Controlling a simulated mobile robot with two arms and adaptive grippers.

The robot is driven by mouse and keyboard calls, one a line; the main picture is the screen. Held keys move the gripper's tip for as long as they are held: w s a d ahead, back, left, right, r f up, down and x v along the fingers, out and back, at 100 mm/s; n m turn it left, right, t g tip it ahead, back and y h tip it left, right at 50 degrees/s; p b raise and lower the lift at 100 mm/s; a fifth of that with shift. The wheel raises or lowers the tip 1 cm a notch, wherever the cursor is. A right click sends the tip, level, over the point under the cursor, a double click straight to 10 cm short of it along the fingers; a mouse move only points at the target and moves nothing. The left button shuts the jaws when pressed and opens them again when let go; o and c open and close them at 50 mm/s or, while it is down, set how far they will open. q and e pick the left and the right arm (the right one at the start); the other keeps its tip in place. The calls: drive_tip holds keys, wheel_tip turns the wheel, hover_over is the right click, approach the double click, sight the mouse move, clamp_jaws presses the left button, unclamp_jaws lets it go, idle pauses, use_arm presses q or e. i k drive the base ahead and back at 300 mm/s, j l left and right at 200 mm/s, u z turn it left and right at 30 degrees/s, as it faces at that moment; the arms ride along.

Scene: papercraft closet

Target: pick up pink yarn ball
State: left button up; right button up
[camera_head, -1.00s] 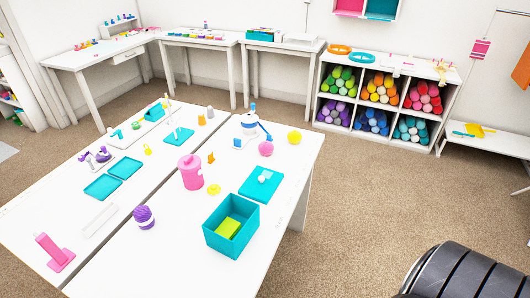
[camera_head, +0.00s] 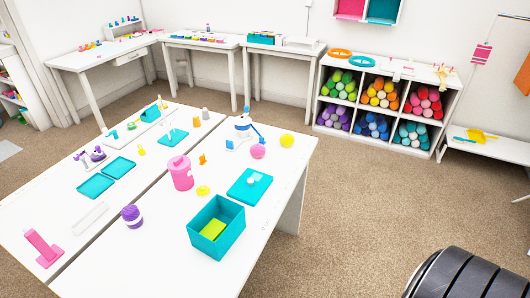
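The pink yarn ball (camera_head: 258,152) rests on the white table, in front of a white and blue device and to the left of a yellow ball (camera_head: 287,141). Nothing covers it. Neither of my grippers shows in the head view. Only a dark, rounded part of my own body shows at the bottom right.
On the white table (camera_head: 150,262) stand a teal box (camera_head: 216,228), a teal tray (camera_head: 250,186), a pink canister (camera_head: 181,173) and a purple spool (camera_head: 132,216). A cubby shelf (camera_head: 383,101) stands at the back right. The carpet right of the table is clear.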

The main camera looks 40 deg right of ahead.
sight(257, 151)
drive_tip(key=l+u, duration=0.1)
drive_tip(key=l, duration=0.35)
drive_tip(key=k+l+u, duration=0.1)
drive_tip(key=l, duration=0.3)
drive_tip(key=l+u, duration=0.1)
drive_tip(key=l, duration=0.35)
drive_tip(key=k+l+u, duration=0.1)
drive_tip(key=l, duration=0.3)
